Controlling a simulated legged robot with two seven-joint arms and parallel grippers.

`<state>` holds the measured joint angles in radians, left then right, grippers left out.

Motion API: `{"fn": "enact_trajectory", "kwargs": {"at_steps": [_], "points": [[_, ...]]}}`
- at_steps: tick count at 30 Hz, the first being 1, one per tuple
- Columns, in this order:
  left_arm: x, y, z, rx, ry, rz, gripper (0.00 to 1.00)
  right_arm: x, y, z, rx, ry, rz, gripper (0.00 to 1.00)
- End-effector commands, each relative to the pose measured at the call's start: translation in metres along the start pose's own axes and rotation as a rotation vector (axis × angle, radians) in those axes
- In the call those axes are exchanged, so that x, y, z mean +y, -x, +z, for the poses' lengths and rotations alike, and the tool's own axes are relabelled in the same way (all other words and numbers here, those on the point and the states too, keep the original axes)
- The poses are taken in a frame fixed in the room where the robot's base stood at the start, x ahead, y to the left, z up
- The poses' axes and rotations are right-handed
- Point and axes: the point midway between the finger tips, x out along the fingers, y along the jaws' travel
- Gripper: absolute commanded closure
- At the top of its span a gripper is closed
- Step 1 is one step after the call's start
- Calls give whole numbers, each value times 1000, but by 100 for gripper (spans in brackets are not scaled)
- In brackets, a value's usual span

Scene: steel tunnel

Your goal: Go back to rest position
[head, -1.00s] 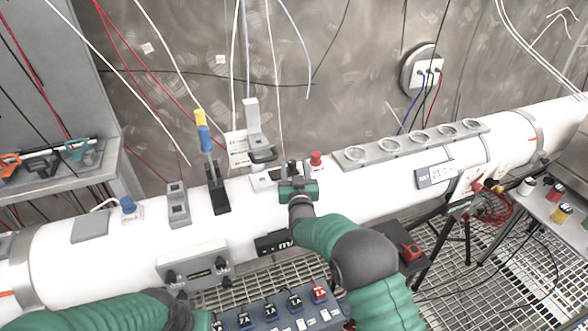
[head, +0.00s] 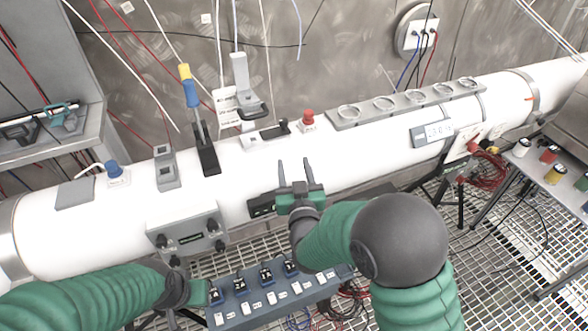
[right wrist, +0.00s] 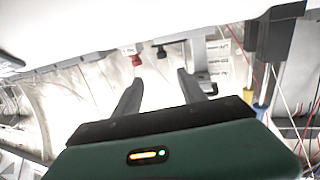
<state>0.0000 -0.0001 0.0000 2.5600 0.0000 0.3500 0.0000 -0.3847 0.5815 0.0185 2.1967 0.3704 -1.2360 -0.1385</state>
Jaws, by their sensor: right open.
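My right gripper (head: 296,172) is in front of the white pipe in the head view, with its two dark fingers apart and nothing between them. In the right wrist view its fingers (right wrist: 165,90) also stand apart and empty. My left arm comes in at the lower left; only a green end piece of its gripper (head: 208,293) shows by the switch panel, and its fingers cannot be made out. The white pipe (head: 340,165) runs across the view behind both arms.
On the pipe are a blue and yellow lever (head: 190,90), a red button (head: 307,118), and a rail with several round holders (head: 400,103). A blue switch panel (head: 262,305) lies below. A side table (head: 560,170) stands right. Metal grating floor (head: 500,240) shows below.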

Motion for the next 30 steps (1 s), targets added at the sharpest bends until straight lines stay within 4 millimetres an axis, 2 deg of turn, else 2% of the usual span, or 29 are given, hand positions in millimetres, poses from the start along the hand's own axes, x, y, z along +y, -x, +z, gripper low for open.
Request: {"fn": "enact_trajectory", "kwargs": {"at_steps": [11, 14, 17, 20, 24, 27, 30], "points": [[0, 0, 0, 0, 0, 0, 64, 1, 0, 0, -8, -1, 0, 52], [0, 0, 0, 0, 0, 0, 64, 11, 3, 10, -94, -6, -7, 52], [0, 0, 0, 0, 0, 0, 64, 34, 22, 37, -305, -16, -21, 52], [0, 0, 0, 0, 0, 0, 64, 64, 72, 73, -599, -24, -28, 52], [0, 0, 0, 0, 0, 0, 64, 104, 174, 112, -1004, -30, -4, 52], [0, 0, 0, 0, 0, 0, 64, 122, 232, 123, -1200, -33, 22, 52], [0, 0, 0, 0, 0, 0, 64, 131, 265, 127, -1307, -34, 40, 52]]}}
